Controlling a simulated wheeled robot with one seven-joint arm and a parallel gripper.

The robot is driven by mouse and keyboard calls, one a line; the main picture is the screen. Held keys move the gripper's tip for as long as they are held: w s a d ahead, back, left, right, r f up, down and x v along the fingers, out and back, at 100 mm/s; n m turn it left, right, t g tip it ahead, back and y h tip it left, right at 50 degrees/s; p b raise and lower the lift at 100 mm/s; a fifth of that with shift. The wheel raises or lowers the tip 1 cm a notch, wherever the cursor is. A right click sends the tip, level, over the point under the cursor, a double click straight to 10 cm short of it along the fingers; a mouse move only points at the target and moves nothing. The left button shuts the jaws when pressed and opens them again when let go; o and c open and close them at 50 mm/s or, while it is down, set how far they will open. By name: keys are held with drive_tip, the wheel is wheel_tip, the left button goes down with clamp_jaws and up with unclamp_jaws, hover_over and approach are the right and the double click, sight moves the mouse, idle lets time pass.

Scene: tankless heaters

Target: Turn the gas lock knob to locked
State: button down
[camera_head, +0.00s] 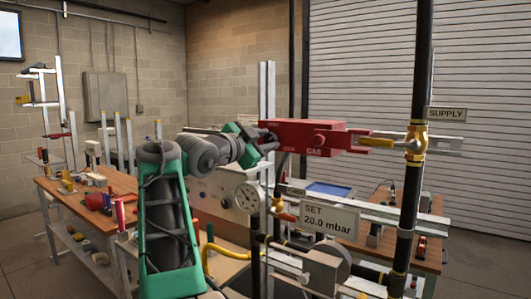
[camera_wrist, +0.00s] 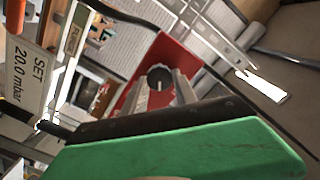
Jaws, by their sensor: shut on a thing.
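The red gas lock box (camera_head: 300,134), lettered GAS, is mounted left of the black supply pipe, with a round red boss on its front. My gripper (camera_head: 268,141) is at the box's left end. In the wrist view, a dark round knob (camera_wrist: 159,76) with a pale line on its face stands against the red box (camera_wrist: 186,58). The two grey fingers of my gripper (camera_wrist: 160,90) are on either side of the knob, shut on it. The head view does not show the knob, and its lock markings cannot be read.
A black vertical pipe (camera_head: 410,190) carries a yellow valve (camera_head: 416,143) beside a SUPPLY label (camera_head: 446,114). A pressure gauge (camera_head: 249,197) and a SET 20.0 mbar sign (camera_head: 329,219) are below the box. A cluttered wooden bench (camera_head: 75,198) stands at left.

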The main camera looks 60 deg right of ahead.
drive_tip(key=m+b, duration=0.3)
drive_tip(key=m, duration=0.3)
drive_tip(key=shift+f, duration=0.15)
idle(0.3)
drive_tip(key=c, duration=1)
unclamp_jaws()
drive_tip(key=shift+b, duration=0.3)
drive_tip(key=w+a+b, duration=0.1)
drive_tip(key=a, duration=0.6)
drive_tip(key=shift+a, duration=0.4)
